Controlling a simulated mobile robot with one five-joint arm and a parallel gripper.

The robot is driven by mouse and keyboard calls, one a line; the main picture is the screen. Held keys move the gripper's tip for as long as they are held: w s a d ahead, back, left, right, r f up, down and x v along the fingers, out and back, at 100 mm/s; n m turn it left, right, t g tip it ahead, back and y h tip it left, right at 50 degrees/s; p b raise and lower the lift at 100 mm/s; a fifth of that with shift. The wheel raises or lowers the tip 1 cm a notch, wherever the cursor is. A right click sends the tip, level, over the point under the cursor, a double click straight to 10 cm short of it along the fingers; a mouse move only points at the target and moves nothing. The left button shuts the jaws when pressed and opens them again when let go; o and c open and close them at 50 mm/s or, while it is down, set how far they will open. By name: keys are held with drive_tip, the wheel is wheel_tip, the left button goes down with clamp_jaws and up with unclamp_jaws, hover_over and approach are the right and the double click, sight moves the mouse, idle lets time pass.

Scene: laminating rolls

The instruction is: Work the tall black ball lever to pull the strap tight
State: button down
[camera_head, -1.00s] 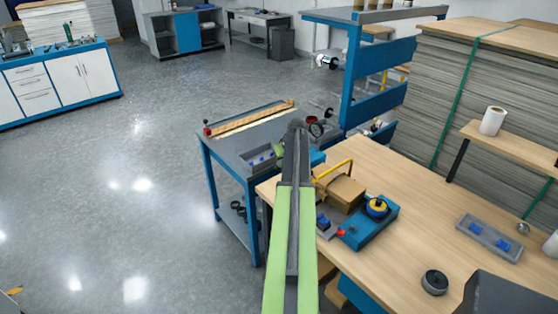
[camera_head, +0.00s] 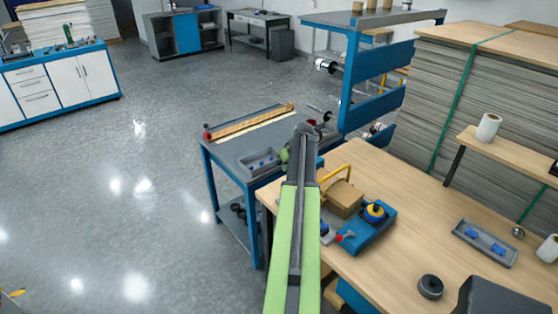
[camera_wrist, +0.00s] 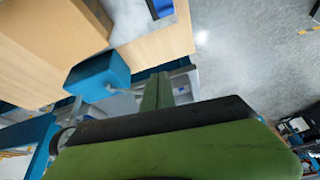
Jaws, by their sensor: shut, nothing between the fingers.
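My gripper is mostly hidden behind my arm in the head view. In the wrist view my gripper (camera_wrist: 158,84) has its green fingers together and empty. A blue block (camera_wrist: 98,75) lies left of the fingertips, and the box also shows there (camera_wrist: 52,28).
A blue-framed table (camera_head: 232,153) with a wooden strip stands behind and left. A grey tray (camera_head: 485,243) with blue pieces and a black roll (camera_head: 430,287) lie on the right of the wooden table. Open floor (camera_head: 120,200) is at the left.

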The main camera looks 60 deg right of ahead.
drive_tip(key=p+v, duration=1.2)
drive_tip(key=v, duration=0.2)
drive_tip(key=shift+r, duration=0.3)
drive_tip(key=shift+s+a, duration=0.1)
drive_tip(key=shift+a, duration=0.05)
drive_tip(key=w+a+f+n+y+b, duration=0.1)
drive_tip(key=w+a+f+n+b, duration=0.2)
drive_tip(key=w+a, duration=1.15)
drive_tip(key=w+a+f+n+y+b, duration=0.1)
drive_tip(key=w+a+f+n+b, duration=0.1)
drive_tip(key=w+a, duration=0.55)
drive_tip(key=w+a+f+n+y+b, duration=0.15)
drive_tip(key=w+a, duration=0.35)
drive_tip(key=a, duration=0.5)
drive_tip(key=a+f+n+g+b, duration=0.1)
drive_tip(key=a+f+b, duration=0.15)
drive_tip(key=a, duration=1.05)
drive_tip(key=a+f+n+g+b, duration=0.1)
drive_tip(key=a+f+n, duration=0.15)
drive_tip(key=a, duration=1.05)
drive_tip(key=s+a+f+g+b, duration=0.1)
drive_tip(key=s+a+f, duration=0.1)
drive_tip(key=s+a, duration=0.5)
drive_tip(key=s+m, duration=0.1)
drive_tip(key=m, duration=0.1)
drive_tip(key=s+m+g+h, duration=0.1)
drive_tip(key=m, duration=0.1)
drive_tip(key=shift+s+a+r+m+g, duration=0.1)
drive_tip(key=shift+s+m+g, duration=0.2)
drive_tip(key=shift+s+m, duration=0.1)
